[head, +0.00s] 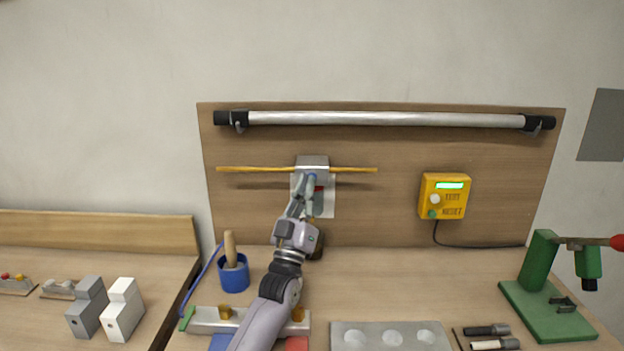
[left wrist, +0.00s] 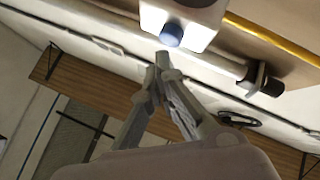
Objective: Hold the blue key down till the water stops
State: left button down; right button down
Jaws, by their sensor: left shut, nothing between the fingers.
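The blue key (head: 312,177) sits on a small grey-white box (head: 312,161) on the upright wooden board. In the left wrist view the key is a round blue knob (left wrist: 171,35) on the box's pale face (left wrist: 192,20). My left gripper (head: 308,184) is shut and empty, its fingertips just below the key. In the left wrist view the closed fingertips (left wrist: 163,61) are right by the key's lower edge; I cannot tell whether they touch it. My left arm hides part of the board and bench below. No water is visible. My right gripper is not in view.
A yellow rod (head: 255,169) sticks out both sides of the box. A metal bar (head: 385,118) runs above. A yellow device (head: 445,195) hangs to the right. A blue pot (head: 233,275) and green press (head: 546,285) stand on the bench (head: 400,285).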

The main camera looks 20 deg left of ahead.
pick_arm(q)
jog(key=shift+s+d+p, duration=0.25)
jog(key=shift+s+p, duration=0.25)
jog(key=shift+s, duration=0.3)
jog(key=shift+s+d+p, duration=0.2)
jog(key=shift+s+p, duration=0.35)
jog(key=shift+s, duration=0.25)
jog(key=shift+s+d+p, duration=0.25)
jog(key=shift+s+p, duration=0.25)
jog(key=shift+s, duration=0.3)
jog(key=shift+r, duration=0.1)
